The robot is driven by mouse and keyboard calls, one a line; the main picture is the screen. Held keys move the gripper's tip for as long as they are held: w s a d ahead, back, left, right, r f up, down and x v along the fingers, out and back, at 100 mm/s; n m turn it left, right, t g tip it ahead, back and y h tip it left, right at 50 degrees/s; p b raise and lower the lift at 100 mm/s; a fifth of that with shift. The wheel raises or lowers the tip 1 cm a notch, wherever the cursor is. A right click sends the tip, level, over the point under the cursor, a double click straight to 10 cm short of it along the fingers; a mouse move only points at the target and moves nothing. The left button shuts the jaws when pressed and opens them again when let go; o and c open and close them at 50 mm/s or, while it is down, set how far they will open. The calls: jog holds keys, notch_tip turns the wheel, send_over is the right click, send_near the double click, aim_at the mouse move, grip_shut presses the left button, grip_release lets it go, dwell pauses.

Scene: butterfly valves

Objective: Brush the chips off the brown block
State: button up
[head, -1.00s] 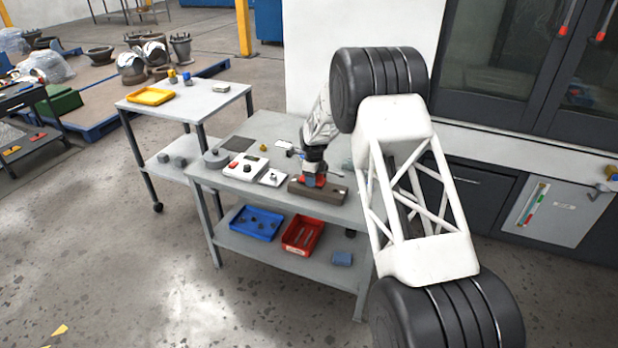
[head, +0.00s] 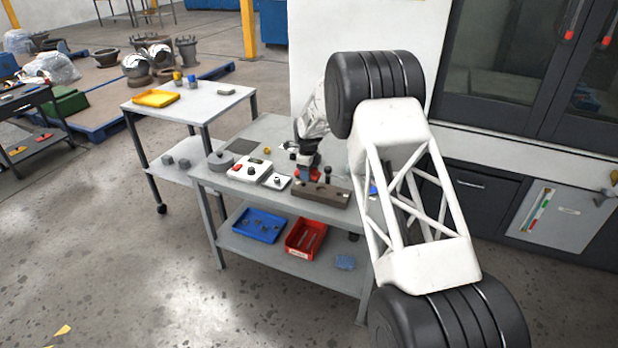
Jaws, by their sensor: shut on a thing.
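The brown block (head: 333,194) lies along the front edge of the grey work table. Small pale and dark marks show on its top; I cannot tell which of them are chips. My gripper (head: 306,174), with red at its fingertips, points down at the left end of the block, at or just behind its rear edge. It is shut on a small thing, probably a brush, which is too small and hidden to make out. I cannot tell whether that thing touches the block.
A white device with a red button (head: 249,169), a small white box (head: 277,181) and a grey round part (head: 221,160) stand left of the block. A dark knobbed post (head: 327,173) stands behind it. A blue tray (head: 259,225) and red tray (head: 306,239) are on the lower shelf.

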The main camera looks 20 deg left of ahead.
jog(key=shift+r, duration=2.4)
